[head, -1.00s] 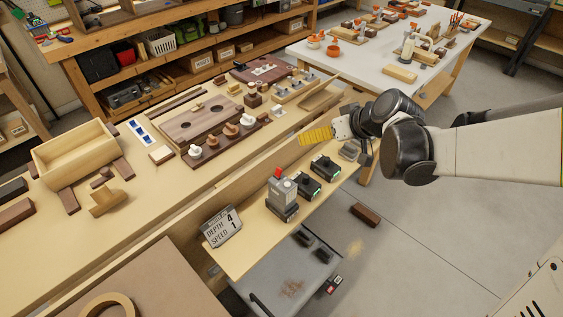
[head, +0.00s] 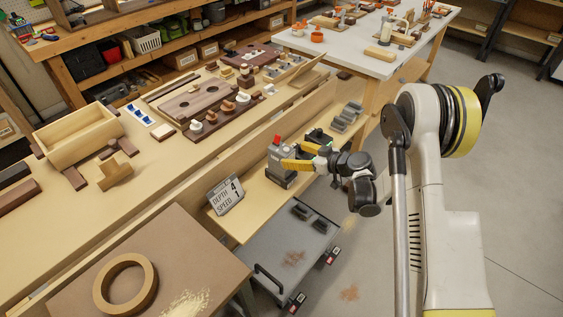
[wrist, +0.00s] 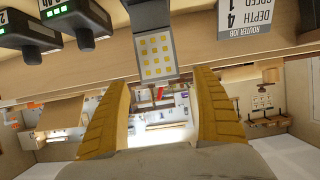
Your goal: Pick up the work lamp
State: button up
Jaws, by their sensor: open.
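The work lamp (head: 280,158) is a grey upright block with a red top, standing on the low wooden shelf. In the wrist view its lamp face (wrist: 156,56) shows a grid of yellow squares, upside down, at top centre. My gripper (head: 297,157) has yellow fingers and is at the lamp's right side, partly in front of it. In the wrist view my gripper (wrist: 161,82) is open, with the lamp lined up between and beyond the fingertips. I cannot tell whether a finger touches it.
A "Depth 4, Speed 1" sign (head: 225,195) stands left of the lamp. Black batteries with green lights (wrist: 75,22) stand beside it. Grey blocks (head: 346,117) sit farther along the shelf. The wooden bench edge (head: 265,127) rises behind. A grey cart (head: 290,250) is below.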

aim_at(281, 154)
jog(key=shift+x, duration=1.2)
jog(key=w+a+f+b, duration=0.2)
jog(key=f+b, duration=0.1)
jog(key=shift+a, duration=0.4)
jog(key=shift+w+a, duration=0.2)
jog(key=shift+w, duration=0.05)
jog(key=shift+r, duration=0.1)
jog(key=c, duration=1.5)
